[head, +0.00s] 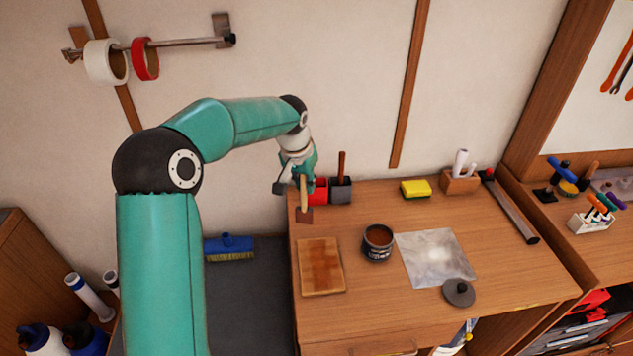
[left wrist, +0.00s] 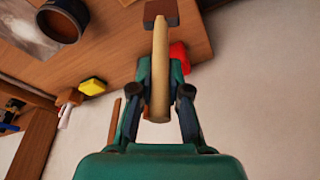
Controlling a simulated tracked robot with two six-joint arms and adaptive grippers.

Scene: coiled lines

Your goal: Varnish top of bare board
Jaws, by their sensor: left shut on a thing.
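My left gripper (head: 298,184) is shut on the pale wooden handle of a brush (head: 304,212). The brush hangs head down over the back left corner of the bench, beside the red holder. In the left wrist view the brush (left wrist: 161,50) runs up between the fingers, with its brown head at the top edge. The board (head: 321,266) lies flat at the bench's front left, apart from the brush. Its top is patchy reddish brown, with a paler strip along the edges. An open dark tin (head: 378,243) of brown liquid stands right of the board. My right gripper is out of view.
A red holder (head: 319,193) and a dark holder (head: 341,191) with another handle stand at the back. A foil sheet (head: 436,257), round dark lid (head: 459,292), yellow sponge (head: 416,188) and long bar (head: 510,208) lie further right.

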